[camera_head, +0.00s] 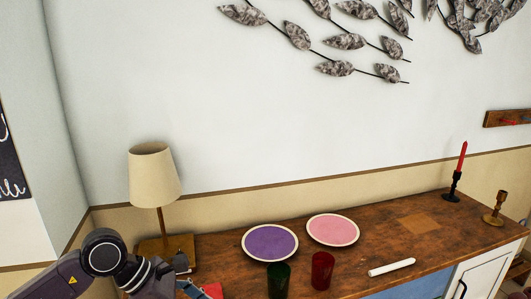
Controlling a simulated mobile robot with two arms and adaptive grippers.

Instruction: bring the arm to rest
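My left arm comes in from the lower left. Its dark gripper (184,277) is at the bottom edge, in front of the lamp base and beside a small red object (212,291). The gripper is partly cut off, and I cannot tell whether its fingers are open or shut. Nothing is clearly seen held in it. My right arm and gripper are not in view.
A wooden cabinet top (385,242) bears a lamp (154,178), a purple plate (270,242), a pink plate (332,230), green (278,280) and red (322,270) cups, a white candle (391,267), a red candle (462,158) in a black holder and a brass candlestick (494,210).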

